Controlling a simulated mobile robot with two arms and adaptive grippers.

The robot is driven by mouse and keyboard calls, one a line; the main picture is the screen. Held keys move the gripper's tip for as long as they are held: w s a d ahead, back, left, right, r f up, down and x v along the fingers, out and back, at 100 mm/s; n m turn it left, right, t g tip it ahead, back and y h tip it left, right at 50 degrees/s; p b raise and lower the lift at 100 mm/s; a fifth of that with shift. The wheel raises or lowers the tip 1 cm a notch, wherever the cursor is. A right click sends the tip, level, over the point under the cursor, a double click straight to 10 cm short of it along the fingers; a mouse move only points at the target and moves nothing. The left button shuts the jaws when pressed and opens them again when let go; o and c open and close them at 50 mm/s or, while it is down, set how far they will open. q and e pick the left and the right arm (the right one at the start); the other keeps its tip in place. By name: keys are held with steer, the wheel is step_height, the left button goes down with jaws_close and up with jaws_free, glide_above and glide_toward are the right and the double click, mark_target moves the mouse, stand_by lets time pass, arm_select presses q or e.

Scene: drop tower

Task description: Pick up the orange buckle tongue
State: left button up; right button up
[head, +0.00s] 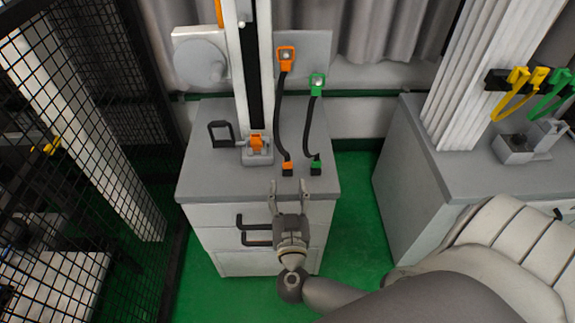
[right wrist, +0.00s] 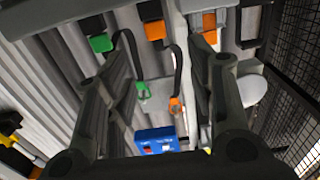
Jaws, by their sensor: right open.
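The orange buckle tongue (head: 286,57), a squarish piece with a hole, hangs on the grey panel at the upper end of a black strap. It also shows in the right wrist view (right wrist: 175,104). The strap runs down to a small orange block with a black base (head: 287,168) on the cabinet top, also in the right wrist view (right wrist: 155,30). My right gripper (head: 290,185) is open and empty over the cabinet's front edge, just in front of that block and well below the tongue. My left gripper is not in view.
A similar green tongue (head: 317,84) and green block (head: 316,167) sit just right. A grey holder (head: 257,157) with an orange insert stands left, at the white column's foot. The grey cabinet (head: 205,170) has black handles. A mesh fence (head: 75,120) stands left.

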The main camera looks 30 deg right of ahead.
mark_target(288, 164)
steer(key=x, duration=1)
steer(key=shift+w+d+f, duration=0.1)
steer(key=shift+w+d, duration=0.15)
steer(key=shift+d, duration=0.1)
steer(key=shift+c, duration=0.4)
steer(key=c, duration=0.7)
